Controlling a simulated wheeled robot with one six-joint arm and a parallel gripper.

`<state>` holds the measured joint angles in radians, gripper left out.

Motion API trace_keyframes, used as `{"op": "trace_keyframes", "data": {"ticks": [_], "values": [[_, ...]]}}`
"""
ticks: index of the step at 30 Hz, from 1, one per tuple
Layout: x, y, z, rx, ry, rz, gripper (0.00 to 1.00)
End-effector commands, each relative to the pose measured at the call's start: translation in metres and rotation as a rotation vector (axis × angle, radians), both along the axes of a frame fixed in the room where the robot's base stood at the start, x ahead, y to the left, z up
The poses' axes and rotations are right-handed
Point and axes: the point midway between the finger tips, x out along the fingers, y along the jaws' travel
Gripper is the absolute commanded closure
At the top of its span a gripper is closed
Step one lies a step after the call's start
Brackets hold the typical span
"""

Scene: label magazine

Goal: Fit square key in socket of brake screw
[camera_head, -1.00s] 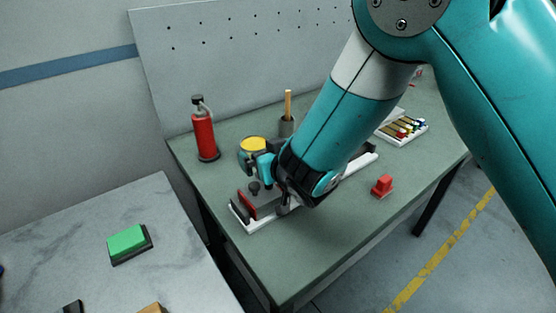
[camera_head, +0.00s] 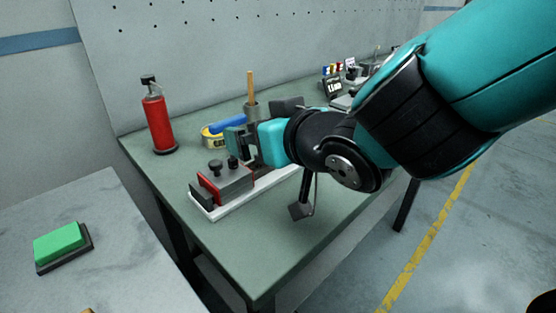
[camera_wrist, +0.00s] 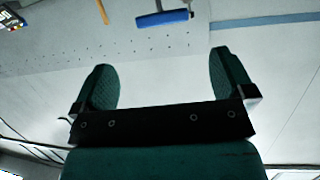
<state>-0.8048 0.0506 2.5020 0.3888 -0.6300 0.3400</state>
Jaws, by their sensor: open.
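My gripper (camera_head: 238,142) is open, above the far side of the label magazine; its two green fingers also show in the wrist view (camera_wrist: 163,75) with nothing between them. The magazine is a grey block (camera_head: 234,183) with a red plate on a white base (camera_head: 222,212). Two dark knobs stand on top, one at the front (camera_head: 215,168); I cannot tell which is the brake screw, and no socket shows. A blue bar (camera_head: 226,125) is behind the gripper. In the wrist view the blue bar (camera_wrist: 162,19) has a short grey shaft; I cannot tell whether it is the square key.
A red extinguisher (camera_head: 157,121) stands at the back left of the green table (camera_head: 250,245). A yellow round tin (camera_head: 208,139) and a cup with a wooden stick (camera_head: 250,88) are behind my gripper. A green-topped pad (camera_head: 60,243) lies on the marble table. The green table's front is clear.

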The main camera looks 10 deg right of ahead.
Motion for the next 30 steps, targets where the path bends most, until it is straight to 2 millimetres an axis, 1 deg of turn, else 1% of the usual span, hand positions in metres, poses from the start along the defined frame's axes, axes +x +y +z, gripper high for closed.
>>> {"op": "trace_keyframes", "data": {"ticks": [1,2,3,4,9,14,23,26,27,29,30], "values": [[-0.003,-0.001,-0.006,0.005,-0.003,0.005,0.00],[-0.005,-0.002,-0.005,0.004,-0.005,0.009,0.00],[-0.011,-0.004,0.001,0.001,-0.004,0.012,0.00],[-0.015,-0.005,0.004,0.001,-0.003,0.012,0.00],[-0.026,-0.012,0.008,-0.001,-0.001,0.009,0.00],[-0.029,-0.014,0.010,-0.001,0.001,0.009,0.00],[-0.029,-0.017,0.009,-0.006,0.017,0.001,0.00],[-0.030,-0.028,0.003,-0.031,0.116,-0.021,0.00],[-0.033,-0.035,-0.001,-0.048,0.183,-0.031,0.00],[-0.043,-0.046,-0.008,-0.080,0.311,-0.036,0.00],[-0.052,-0.053,-0.012,-0.102,0.403,-0.029,0.00]]}}
